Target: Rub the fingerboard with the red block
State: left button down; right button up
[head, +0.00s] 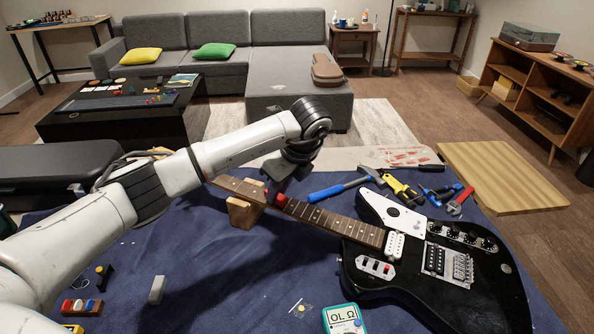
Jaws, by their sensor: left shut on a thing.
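The black electric guitar (445,290) lies on a blue cloth, its neck pointing up and left. Its dark fingerboard (330,221) has pale dots. My left gripper (279,190) points down over the neck and is shut on the red block (280,201). The red block is at the fingerboard, near the wooden neck support; whether it touches the wood I cannot tell. The gripper hides part of the block and of the neck. My right gripper is not in view.
A wooden neck support (243,214) stands under the neck. A green meter (342,319), a grey block (157,290) and a small rack (82,307) are at the front.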

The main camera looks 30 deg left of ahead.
pick_arm(q)
jog(key=a, duration=0.5)
jog(key=shift+s+r, duration=0.15)
jog(key=shift+r, duration=0.15)
jog(key=shift+d+f, duration=0.15)
jog(key=shift+d, duration=0.6)
jog(key=shift+d+f, duration=0.1)
jog(key=shift+d, duration=0.65)
jog(key=shift+w+d+f, duration=0.15)
jog(key=shift+d, duration=1.7)
jog(key=shift+w+d+f, duration=0.1)
jog(key=shift+w+d, duration=0.05)
jog(key=shift+d, duration=1.7)
jog(key=shift+d+r, duration=0.2)
jog(key=shift+r, duration=0.1)
jog(key=shift+w+r+p, duration=0.1)
jog(key=shift+r+p, duration=0.35)
jog(key=shift+r, duration=0.2)
jog(key=shift+a+r+p, duration=0.1)
jog(key=shift+r+p, duration=1.05)
jog(key=shift+r, duration=1.8)
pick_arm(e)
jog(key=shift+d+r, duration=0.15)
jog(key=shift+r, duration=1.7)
